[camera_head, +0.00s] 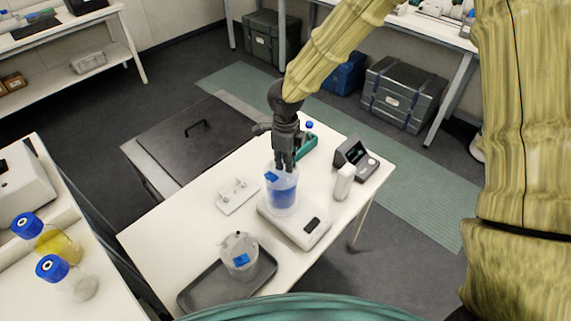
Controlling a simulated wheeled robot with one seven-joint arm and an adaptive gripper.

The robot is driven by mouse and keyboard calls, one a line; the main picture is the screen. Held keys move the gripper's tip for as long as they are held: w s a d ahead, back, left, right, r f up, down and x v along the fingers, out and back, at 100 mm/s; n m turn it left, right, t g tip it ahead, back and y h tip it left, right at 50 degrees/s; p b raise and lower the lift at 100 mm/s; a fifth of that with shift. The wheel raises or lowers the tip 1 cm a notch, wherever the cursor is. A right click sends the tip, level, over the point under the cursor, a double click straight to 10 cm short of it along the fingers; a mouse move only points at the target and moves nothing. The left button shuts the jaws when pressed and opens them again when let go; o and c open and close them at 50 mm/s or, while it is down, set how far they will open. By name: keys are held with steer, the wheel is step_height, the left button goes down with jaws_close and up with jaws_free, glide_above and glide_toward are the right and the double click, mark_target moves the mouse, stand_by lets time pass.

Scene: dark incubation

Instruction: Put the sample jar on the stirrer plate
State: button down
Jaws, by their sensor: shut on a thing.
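The sample jar (282,195) is a clear jar with blue liquid and a blue label. It is upright at the back left part of the stirrer plate (304,236), a flat white unit with a small dark panel. I cannot tell whether the jar's base touches the plate or is held slightly above it. My gripper (285,165) points down from above and is shut on the jar's top. Its fingers hide part of the jar's rim.
A second clear jar (240,262) with a blue label stands in a dark tray (200,292) at the front. A white bottle (343,183) and a grey instrument (355,160) stand right of the plate. A small white rack (238,197) lies left; a green holder (306,143) is behind.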

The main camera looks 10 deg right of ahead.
steer(key=shift+w+f, duration=0.1)
steer(key=shift+f, duration=1)
steer(key=c, duration=1.5)
jaws_free()
step_height(320, 180, up, 12)
steer(key=shift+r+b, duration=0.15)
steer(key=shift+b, duration=1)
